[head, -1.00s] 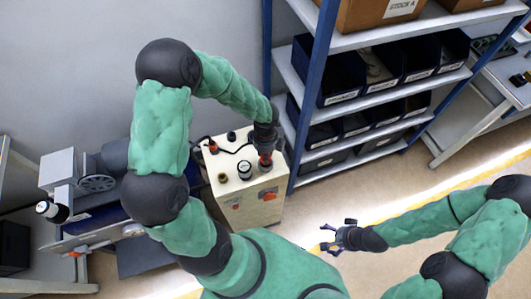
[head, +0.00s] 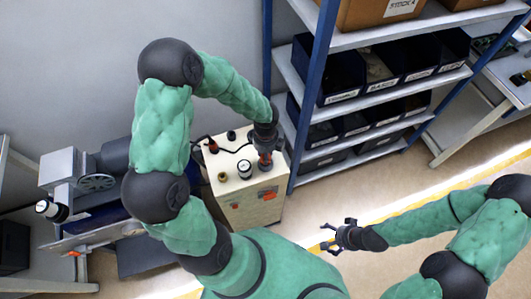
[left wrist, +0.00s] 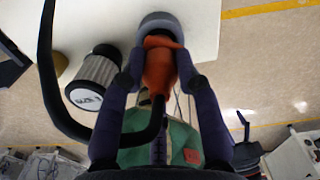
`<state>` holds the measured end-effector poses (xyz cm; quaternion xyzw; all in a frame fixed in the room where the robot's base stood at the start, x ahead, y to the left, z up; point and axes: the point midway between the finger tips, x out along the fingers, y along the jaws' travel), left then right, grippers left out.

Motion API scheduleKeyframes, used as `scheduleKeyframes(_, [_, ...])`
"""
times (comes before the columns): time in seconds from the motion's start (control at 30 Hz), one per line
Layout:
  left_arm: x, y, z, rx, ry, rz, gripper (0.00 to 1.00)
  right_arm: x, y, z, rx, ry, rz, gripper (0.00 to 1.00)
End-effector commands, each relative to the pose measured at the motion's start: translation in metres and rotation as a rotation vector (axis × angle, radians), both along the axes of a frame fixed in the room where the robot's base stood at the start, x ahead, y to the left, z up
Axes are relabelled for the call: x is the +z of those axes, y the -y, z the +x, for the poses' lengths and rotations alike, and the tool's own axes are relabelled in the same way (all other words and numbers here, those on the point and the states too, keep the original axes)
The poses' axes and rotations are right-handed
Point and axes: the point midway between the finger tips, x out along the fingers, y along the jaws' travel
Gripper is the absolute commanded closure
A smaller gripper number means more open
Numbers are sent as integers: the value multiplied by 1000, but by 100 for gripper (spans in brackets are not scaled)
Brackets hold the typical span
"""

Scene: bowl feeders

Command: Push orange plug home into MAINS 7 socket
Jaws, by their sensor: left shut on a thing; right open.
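The orange plug (left wrist: 158,68) is between the fingers of my left gripper (left wrist: 160,60) in the left wrist view, with a black cable running from it. Its front end meets a grey round socket (left wrist: 160,22) on the cream cabinet top; how deep it sits I cannot tell. In the head view my left gripper (head: 265,150) points down at the right part of the cabinet top and mostly hides the plug. My right gripper (head: 338,238) is open and empty, away from the cabinet over the floor.
A blue shelf rack (head: 310,95) with dark bins stands close on the right. A machine with a handwheel (head: 97,179) stands left.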

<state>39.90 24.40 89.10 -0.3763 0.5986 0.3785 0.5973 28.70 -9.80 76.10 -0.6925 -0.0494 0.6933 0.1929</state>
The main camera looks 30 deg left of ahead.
Motion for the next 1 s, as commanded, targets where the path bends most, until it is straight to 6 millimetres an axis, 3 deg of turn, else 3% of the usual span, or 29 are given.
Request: scheduleKeyframes(1.0, [-15,0,0,0,0,0,100,-10,0,0,0,0,0,14])
